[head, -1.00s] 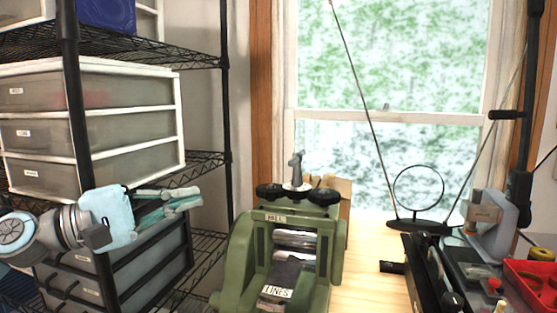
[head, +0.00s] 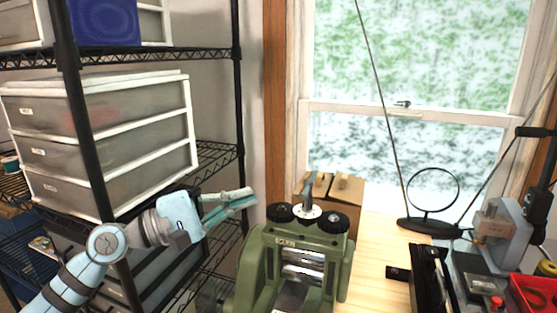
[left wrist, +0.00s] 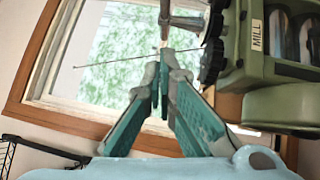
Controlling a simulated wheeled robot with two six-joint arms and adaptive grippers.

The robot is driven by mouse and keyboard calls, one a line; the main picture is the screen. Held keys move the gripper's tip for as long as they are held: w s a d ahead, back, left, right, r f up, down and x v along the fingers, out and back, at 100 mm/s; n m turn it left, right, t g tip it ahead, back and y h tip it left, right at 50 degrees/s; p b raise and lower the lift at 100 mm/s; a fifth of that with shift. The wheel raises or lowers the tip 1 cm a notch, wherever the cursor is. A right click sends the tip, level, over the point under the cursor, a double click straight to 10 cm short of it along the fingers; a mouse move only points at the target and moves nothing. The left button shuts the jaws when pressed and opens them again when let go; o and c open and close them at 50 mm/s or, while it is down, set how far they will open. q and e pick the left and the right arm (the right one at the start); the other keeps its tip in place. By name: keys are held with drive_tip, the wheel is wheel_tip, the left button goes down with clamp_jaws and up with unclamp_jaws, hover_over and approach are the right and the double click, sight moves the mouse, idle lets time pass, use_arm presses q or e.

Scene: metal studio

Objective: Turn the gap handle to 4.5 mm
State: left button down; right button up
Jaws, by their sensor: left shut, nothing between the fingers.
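The green rolling mill (head: 262,262) stands on the wooden bench, with rollers in its front. On its top, a grey gap handle (head: 309,189) rises from a pale round dial (head: 307,211), between two black knobs. The dial's reading is too small to make out. My left gripper (head: 252,196) is shut and empty, to the left of the handle and apart from it. In the left wrist view, the shut fingertips (left wrist: 165,62) point toward the grey handle (left wrist: 166,18), with the green mill (left wrist: 262,70) at the right. My right gripper is not in view.
A black wire shelf with white drawer units (head: 100,130) stands close at the left, around my left arm. A black stand with a ring (head: 432,190) and a red tray (head: 530,295) are at the right. Bare bench (head: 375,255) lies between.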

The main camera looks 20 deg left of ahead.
sight(308, 204)
use_arm(q)
drive_tip(key=w+d+p, duration=0.1)
drive_tip(key=d, duration=0.1)
drive_tip(key=w+d, duration=0.1)
drive_tip(key=w+d+r+p, duration=0.1)
drive_tip(key=d, duration=0.1)
drive_tip(key=shift+d+r+p, duration=0.1)
drive_tip(key=shift+d+p, duration=0.2)
drive_tip(key=shift+s+d, duration=0.15)
drive_tip(key=shift+d, duration=0.45)
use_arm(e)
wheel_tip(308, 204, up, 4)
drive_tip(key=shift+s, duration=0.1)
